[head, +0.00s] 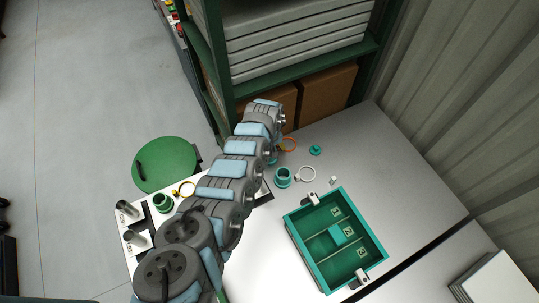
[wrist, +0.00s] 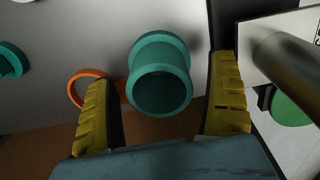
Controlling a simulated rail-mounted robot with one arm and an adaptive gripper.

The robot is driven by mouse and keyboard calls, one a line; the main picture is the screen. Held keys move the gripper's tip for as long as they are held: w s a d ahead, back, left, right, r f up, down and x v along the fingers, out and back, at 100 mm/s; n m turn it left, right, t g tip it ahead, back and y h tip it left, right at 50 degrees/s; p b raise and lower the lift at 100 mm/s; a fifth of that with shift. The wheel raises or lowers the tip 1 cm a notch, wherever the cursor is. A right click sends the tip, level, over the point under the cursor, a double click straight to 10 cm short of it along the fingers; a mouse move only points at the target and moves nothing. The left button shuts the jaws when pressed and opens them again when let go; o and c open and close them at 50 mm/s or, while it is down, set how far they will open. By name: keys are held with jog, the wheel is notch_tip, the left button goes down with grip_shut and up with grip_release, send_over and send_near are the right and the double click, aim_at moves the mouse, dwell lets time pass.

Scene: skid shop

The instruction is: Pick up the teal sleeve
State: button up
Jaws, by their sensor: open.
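A teal sleeve (wrist: 160,78), a short hollow cylinder with a wider rim, shows in the wrist view with its open end toward the camera. My gripper (wrist: 162,85) is open, with one yellow-padded finger on each side of the sleeve and a visible gap at both. I cannot tell how far below the fingertips it sits. In the head view a bit of teal (head: 272,158) shows beside my arm, which hides my gripper and most of what lies under it. Another teal hollow part (head: 283,177) stands close by on the grey table.
An orange ring (wrist: 86,88) lies beside the sleeve. A white ring (head: 305,173), a teal knob-like part (head: 315,150) and a teal divided tray (head: 378,245) are to the right. A white board with metal posts (head: 127,208) is at left. Shelving (head: 226,90) closes the back.

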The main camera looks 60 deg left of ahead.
jog(key=shift+c, duration=0.2)
jog(key=c, duration=0.9)
jog(key=shift+c, duration=0.2)
